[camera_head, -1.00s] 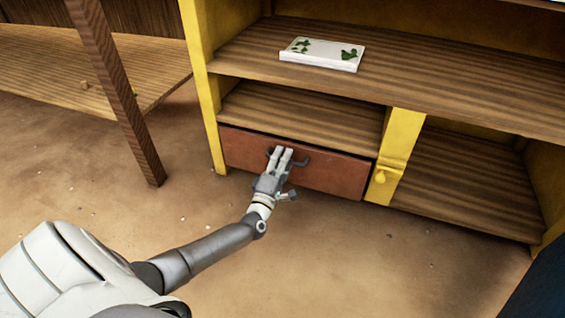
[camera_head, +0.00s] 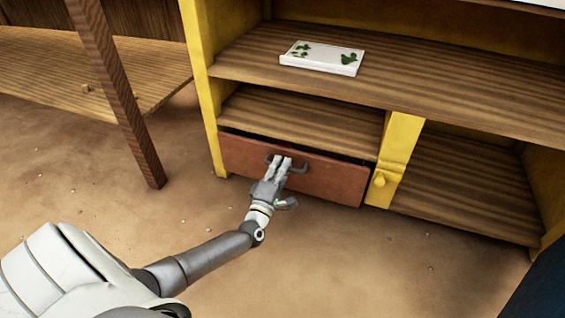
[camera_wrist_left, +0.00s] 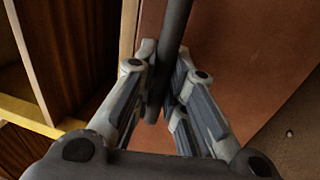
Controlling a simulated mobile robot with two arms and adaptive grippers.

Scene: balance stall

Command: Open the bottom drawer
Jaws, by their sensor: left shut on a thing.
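The bottom drawer (camera_head: 331,181) has a reddish-brown front and sits low in the yellow and wooden cabinet. Its front stands a little out from the cabinet, with a dark gap along its top edge. My left gripper (camera_head: 281,162) is shut on the drawer's dark handle (camera_head: 298,169). In the left wrist view the handle (camera_wrist_left: 174,40) runs between the fingers of my left gripper (camera_wrist_left: 160,95), with the drawer front (camera_wrist_left: 235,60) behind it. My right gripper is not in view.
A white tile with green leaf marks (camera_head: 321,57) lies on the shelf above. A yellow post with a knob (camera_head: 393,160) stands right of the drawer. A wooden post (camera_head: 118,95) stands at the left. The dirt floor before the drawer is clear.

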